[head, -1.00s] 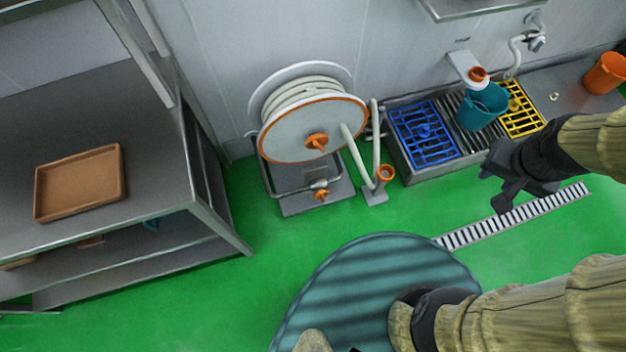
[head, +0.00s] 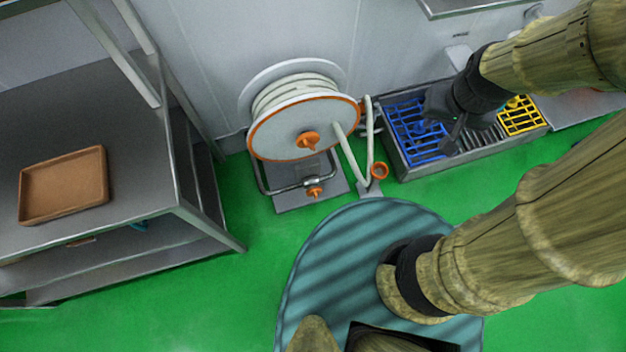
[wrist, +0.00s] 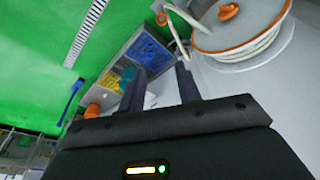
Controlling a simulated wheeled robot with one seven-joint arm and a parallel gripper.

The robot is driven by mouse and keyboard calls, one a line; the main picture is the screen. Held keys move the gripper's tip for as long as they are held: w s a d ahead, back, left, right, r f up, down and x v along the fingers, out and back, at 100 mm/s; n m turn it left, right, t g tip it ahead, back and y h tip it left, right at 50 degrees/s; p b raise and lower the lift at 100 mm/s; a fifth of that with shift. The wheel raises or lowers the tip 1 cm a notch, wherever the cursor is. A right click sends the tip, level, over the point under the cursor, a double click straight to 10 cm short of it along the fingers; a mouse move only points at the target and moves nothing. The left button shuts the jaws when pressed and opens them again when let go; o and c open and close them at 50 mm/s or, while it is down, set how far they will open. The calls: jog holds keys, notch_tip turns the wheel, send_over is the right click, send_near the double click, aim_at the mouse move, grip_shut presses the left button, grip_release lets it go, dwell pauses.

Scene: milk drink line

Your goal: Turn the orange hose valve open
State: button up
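The orange hose valve (head: 315,192) is a small knob on the metal pipe at the base of the hose reel (head: 290,132). A larger orange knob (head: 307,140) sits at the hub of the reel's disc. My gripper (head: 446,122) is over the sink-like trough, to the right of the reel and well apart from the valve. In the wrist view, my gripper's two fingers (wrist: 161,88) are spread with nothing between them. The reel (wrist: 245,38) is at the upper right there, and I cannot see the valve in that view.
A trough with a blue grate (head: 413,132) and a yellow grate (head: 519,116) stands along the wall. A hose with an orange-ringed holder (head: 379,170) stands right of the reel. A steel shelf with a brown tray (head: 64,186) is at left.

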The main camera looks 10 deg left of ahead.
jog(key=shift+s, duration=0.1)
jog(key=n+g+b, duration=0.3)
jog(key=n+b, duration=0.3)
jog(key=b, duration=3.5)
send_over(315, 194)
notch_tip(315, 194, down, 69)
jog(key=shift+d+p, duration=0.1)
jog(key=shift+p, duration=0.2)
jog(key=shift+r, duration=0.1)
notch_tip(315, 194, down, 18)
jog(key=b, duration=0.7)
jog(key=shift+r, duration=0.25)
